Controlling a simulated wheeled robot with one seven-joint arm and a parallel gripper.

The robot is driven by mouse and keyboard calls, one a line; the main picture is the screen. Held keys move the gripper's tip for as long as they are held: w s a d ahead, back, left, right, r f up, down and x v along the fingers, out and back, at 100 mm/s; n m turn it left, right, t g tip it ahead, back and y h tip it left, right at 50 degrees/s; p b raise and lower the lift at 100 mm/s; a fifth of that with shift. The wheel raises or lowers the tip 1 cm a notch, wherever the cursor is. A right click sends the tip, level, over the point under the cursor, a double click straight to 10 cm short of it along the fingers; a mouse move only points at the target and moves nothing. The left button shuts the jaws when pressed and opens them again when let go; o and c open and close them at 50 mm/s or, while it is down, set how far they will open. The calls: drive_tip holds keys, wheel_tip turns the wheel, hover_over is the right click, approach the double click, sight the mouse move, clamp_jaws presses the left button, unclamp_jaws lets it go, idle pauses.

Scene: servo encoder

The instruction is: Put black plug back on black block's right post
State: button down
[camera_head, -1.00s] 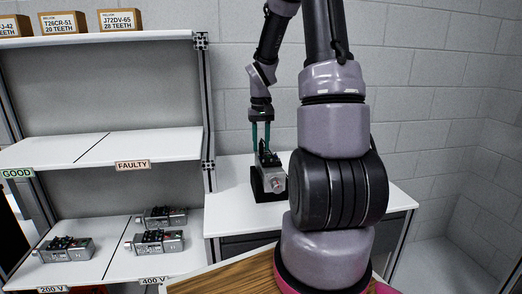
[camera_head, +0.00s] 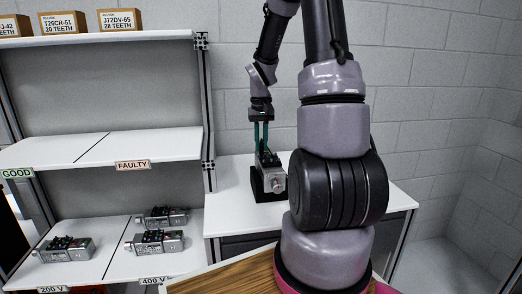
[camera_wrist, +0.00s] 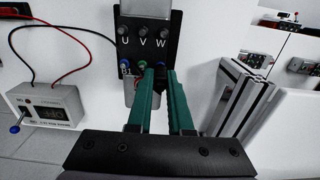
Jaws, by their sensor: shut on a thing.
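The black block (camera_wrist: 143,42), marked U, V and W, is in the wrist view, with a row of posts along its near edge. The left post (camera_wrist: 124,64) looks blue and the middle one (camera_wrist: 142,65) green. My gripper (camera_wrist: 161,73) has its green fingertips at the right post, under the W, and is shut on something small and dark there. I take this for the black plug; the fingers mostly hide it, and I cannot tell how it sits on the post. In the head view my gripper (camera_head: 261,150) points down onto the servo motor (camera_head: 271,180).
The motor rests on a black stand (camera_head: 265,193) on the white table (camera_head: 235,215). A grey meter (camera_wrist: 50,105) with red and black leads is left of the block. A metal shelf frame (camera_wrist: 240,95) is at right. Other motors (camera_head: 158,240) lie on the shelf.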

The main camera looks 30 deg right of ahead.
drive_tip(key=shift+r, duration=0.15)
drive_tip(key=shift+r, duration=2.4)
